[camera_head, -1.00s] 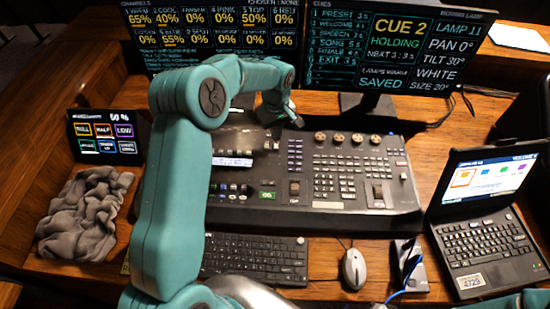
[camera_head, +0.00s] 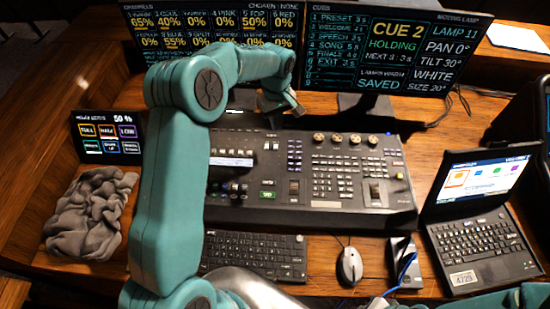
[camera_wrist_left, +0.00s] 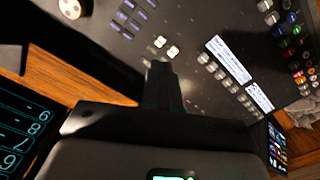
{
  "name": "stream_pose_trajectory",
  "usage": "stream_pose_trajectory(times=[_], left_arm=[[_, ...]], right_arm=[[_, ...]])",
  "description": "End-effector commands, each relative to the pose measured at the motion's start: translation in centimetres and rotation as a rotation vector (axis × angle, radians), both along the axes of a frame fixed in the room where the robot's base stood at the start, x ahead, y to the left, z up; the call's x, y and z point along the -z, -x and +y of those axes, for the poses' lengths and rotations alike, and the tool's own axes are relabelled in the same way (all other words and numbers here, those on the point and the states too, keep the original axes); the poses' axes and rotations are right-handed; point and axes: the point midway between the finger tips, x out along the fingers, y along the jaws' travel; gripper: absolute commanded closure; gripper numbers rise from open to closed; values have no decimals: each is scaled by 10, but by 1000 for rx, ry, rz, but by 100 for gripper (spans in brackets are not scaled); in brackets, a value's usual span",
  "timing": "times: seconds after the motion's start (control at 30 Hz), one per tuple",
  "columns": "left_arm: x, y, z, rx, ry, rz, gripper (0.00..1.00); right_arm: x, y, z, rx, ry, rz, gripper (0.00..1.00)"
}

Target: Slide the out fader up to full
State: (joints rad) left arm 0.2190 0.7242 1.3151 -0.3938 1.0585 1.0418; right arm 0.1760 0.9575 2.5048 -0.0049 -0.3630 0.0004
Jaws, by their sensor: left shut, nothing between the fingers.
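The mixing desk (camera_head: 320,212) is a dark console with knobs, buttons and slots. I cannot read which of its controls is the out fader. My left gripper (camera_head: 274,120) is over the back edge of the desk, pointing down, shut and empty. In the left wrist view its closed fingers (camera_wrist_left: 161,72) are near two small white caps (camera_wrist_left: 165,46); I cannot tell whether they touch. My right gripper is out of view.
Two monitors (camera_head: 385,50) stand behind the desk. A keyboard (camera_head: 255,256), mouse (camera_head: 350,266) and open laptop (camera_head: 480,235) are in front and to the right. A small touch panel (camera_head: 108,135) and a crumpled grey cloth (camera_head: 90,213) are at the left.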

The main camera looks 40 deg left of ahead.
Motion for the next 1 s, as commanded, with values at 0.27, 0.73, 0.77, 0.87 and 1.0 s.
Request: stream_pose_trajectory(times=[0.27,0.73,0.77,0.87,1.0], left_arm=[[-13,0,0,0,0,-1,100],[-16,38,-23,2,-1,-2,100],[-17,42,-25,1,-1,-3,100],[-20,56,-34,2,-1,-3,100],[-24,75,-46,1,-1,-3,100]], right_arm=[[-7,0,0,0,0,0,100],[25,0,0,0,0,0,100],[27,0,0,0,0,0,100],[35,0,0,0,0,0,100],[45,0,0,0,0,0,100]])
